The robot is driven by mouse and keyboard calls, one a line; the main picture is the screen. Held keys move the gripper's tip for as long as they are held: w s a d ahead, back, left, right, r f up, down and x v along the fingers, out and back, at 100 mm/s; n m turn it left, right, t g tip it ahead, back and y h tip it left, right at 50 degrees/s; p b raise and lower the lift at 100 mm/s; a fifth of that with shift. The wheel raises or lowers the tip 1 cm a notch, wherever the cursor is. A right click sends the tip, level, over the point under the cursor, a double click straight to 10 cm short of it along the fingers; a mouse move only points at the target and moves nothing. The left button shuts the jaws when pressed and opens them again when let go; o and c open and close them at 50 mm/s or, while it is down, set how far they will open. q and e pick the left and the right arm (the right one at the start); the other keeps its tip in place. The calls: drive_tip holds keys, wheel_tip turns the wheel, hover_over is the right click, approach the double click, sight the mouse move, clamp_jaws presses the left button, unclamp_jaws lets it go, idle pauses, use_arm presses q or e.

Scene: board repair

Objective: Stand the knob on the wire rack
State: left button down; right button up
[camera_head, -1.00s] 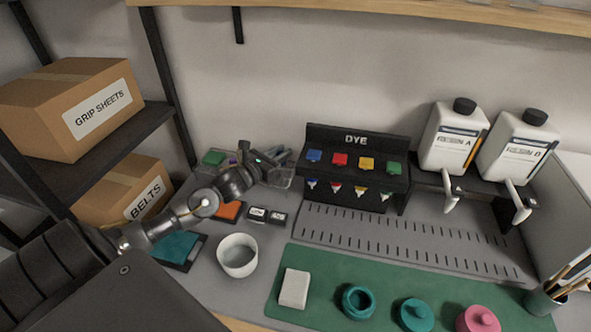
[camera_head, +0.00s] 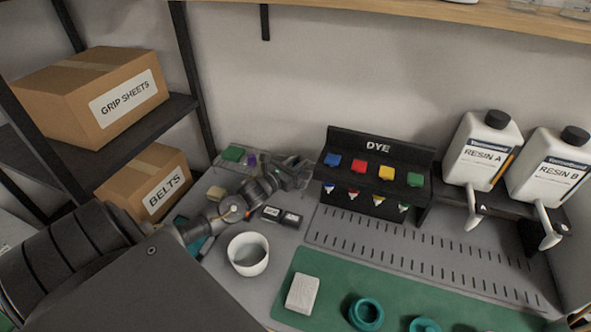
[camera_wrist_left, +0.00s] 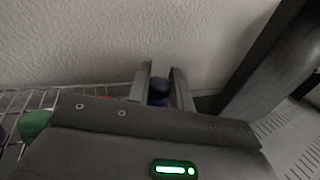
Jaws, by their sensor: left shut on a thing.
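My left gripper (camera_wrist_left: 160,88) is shut on a dark blue, rounded knob (camera_wrist_left: 159,87), seen between its two fingers in the left wrist view. In the head view my left gripper (camera_head: 303,172) is at the back of the bench, just left of the dye stand; the knob cannot be made out there. The wire rack (camera_wrist_left: 12,101) shows as thin metal bars at the left of the wrist view, against the wall. My gripper body hides much of it. Whether the knob touches the rack cannot be told. My right gripper is not in view.
A green piece (camera_head: 233,153) and a purple piece (camera_head: 251,159) are at the back left. The dye stand (camera_head: 378,148) is close on the gripper's right. A white cup (camera_head: 248,254) stands in front. Resin bottles (camera_head: 483,150) are at right.

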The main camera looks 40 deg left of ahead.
use_arm(q)
wheel_tip(320, 180, down, 3)
drive_tip(key=shift+w+f, duration=0.1)
drive_tip(key=shift+f, duration=0.05)
drive_tip(key=shift+f, duration=0.15)
drive_tip(key=c, duration=1.2)
unclamp_jaws()
drive_tip(key=shift+c, duration=0.2)
